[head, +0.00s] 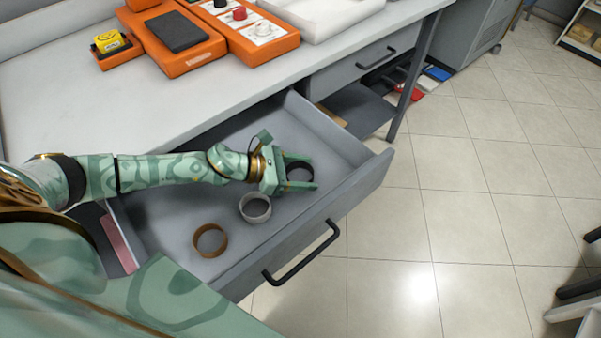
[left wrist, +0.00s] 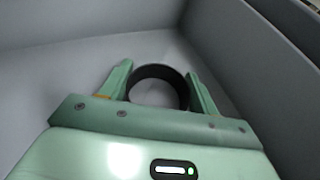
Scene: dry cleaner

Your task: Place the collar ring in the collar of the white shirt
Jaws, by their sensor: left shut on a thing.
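My left gripper (head: 303,171) reaches into an open grey drawer (head: 345,151) under the counter. It is shut on a black collar ring (head: 300,173), with one finger on each side of it. In the left wrist view the black ring (left wrist: 158,84) sits between the two green fingers, close to the drawer floor; I cannot tell whether it touches the floor. A white-grey ring (head: 255,207) and a brown ring (head: 210,240) lie apart in the same drawer, nearer me. No white shirt shows in either view. My right gripper is not in view.
The counter (head: 60,105) above the drawer holds orange trays (head: 185,62) and a white tray (head: 320,24). A pink item (head: 118,243) is at the drawer's left end. The black drawer handle (head: 300,254) sticks out in front. The tiled floor (head: 450,230) at right is mostly clear.

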